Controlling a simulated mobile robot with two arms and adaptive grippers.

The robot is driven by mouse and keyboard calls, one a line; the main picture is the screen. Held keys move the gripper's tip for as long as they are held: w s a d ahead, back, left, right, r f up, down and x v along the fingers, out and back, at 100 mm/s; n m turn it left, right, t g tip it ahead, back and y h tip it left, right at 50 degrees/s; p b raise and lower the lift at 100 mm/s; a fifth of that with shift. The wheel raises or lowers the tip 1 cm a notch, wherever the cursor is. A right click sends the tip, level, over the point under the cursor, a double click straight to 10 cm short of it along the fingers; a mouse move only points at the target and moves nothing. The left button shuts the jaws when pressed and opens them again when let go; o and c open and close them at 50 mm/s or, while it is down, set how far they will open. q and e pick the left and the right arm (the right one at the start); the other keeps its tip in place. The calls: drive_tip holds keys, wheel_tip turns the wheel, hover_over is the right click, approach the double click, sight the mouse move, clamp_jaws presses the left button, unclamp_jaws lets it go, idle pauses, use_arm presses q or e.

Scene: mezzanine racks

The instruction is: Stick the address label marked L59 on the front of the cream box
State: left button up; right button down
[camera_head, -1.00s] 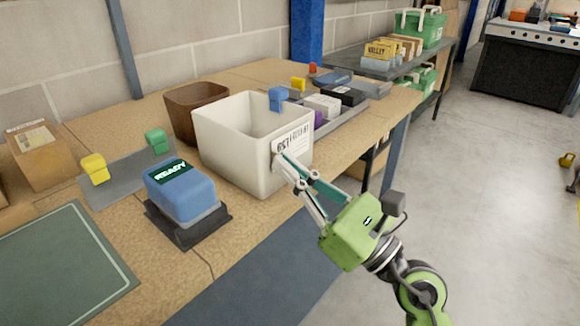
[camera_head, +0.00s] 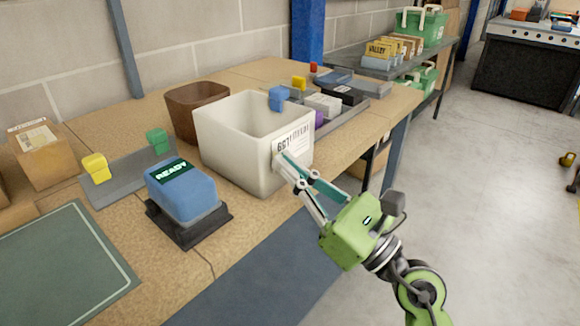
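The cream box (camera_head: 228,150) stands open-topped on the workbench, near its front edge. A white label (camera_head: 293,138) with dark print and a barcode lies against its front face, towards the upper right. The print is too blurred to read surely as L59. My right gripper (camera_head: 280,158) is in front of the box, and its fingertips come together at the label's lower left corner. They look shut. The tips hide that corner, so I cannot tell whether they still pinch it or only touch it. My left gripper is out of view.
A blue dispenser marked READY (camera_head: 180,190) sits left of the box. A brown bin (camera_head: 193,108) stands behind it. A grey strip with yellow and green blocks (camera_head: 125,178), a cardboard box (camera_head: 42,150) and a green mat (camera_head: 60,262) lie farther left. Open floor is at right.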

drive_tip(key=shift+a, duration=0.1)
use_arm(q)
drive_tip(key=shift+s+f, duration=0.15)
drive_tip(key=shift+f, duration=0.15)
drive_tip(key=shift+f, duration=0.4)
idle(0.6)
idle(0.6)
use_arm(e)
drive_tip(key=c, duration=1.9)
unclamp_jaws()
drive_tip(key=shift+w, duration=0.1)
